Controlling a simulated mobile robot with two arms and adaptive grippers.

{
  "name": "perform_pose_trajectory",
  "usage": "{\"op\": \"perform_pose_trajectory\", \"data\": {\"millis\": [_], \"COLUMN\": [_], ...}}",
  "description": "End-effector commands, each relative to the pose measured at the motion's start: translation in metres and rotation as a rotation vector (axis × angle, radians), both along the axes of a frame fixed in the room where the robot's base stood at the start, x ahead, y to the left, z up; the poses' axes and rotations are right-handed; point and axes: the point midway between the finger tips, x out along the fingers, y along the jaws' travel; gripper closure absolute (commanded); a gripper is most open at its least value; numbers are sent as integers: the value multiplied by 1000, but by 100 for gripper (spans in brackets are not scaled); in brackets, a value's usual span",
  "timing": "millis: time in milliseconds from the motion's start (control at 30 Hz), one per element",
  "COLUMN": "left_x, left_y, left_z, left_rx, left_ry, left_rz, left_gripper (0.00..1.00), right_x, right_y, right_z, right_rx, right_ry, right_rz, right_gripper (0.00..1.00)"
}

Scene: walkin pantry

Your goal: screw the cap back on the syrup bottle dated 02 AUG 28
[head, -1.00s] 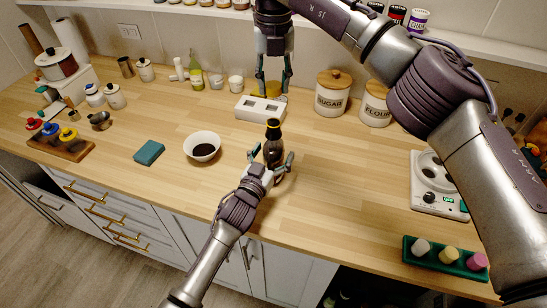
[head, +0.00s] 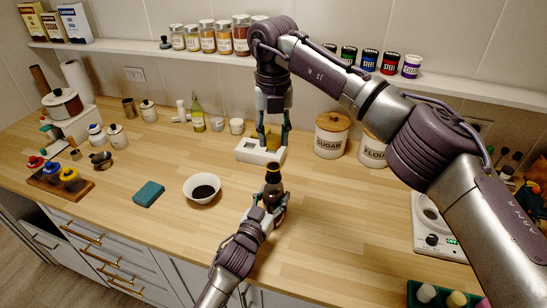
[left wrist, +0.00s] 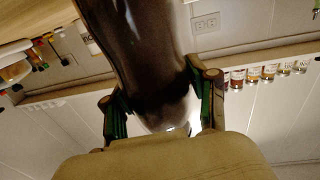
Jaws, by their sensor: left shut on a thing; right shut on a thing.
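A dark brown syrup bottle (head: 273,190) stands upright near the front of the counter. The left wrist view shows the dark bottle (left wrist: 148,50) between both fingers (left wrist: 160,112). My right gripper (head: 273,146) points down behind and above the bottle, in front of a white device. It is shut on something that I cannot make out. A yellow patch shows around its fingers; I cannot tell whether it is held or behind.
A sugar canister (head: 331,137) and an appliance (head: 430,240) are to the right. The counter right of the bottle is clear.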

Motion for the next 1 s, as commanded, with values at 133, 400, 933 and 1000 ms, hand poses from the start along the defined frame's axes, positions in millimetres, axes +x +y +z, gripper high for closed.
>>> {"op": "perform_pose_trajectory", "data": {"millis": [133, 400, 933, 1000], "left_x": [0, 0, 0, 0], "left_y": [0, 0, 0, 0], "left_z": [0, 0, 0, 0], "left_rx": [0, 0, -1, -1], "left_ry": [0, 0, 0, 0], "left_rz": [0, 0, 0, 0], "left_gripper": [100, 100, 100, 100], "right_x": [-1, 0, -1, -1], "right_y": [0, 0, 0, 0], "right_z": [-23, -28, -40, -44], "right_rx": [-1, 0, -1, -1], "right_ry": [2, 0, 1, 2], "right_rz": [0, -1, -2, -3], "right_gripper": [74, 74, 74, 74]}}
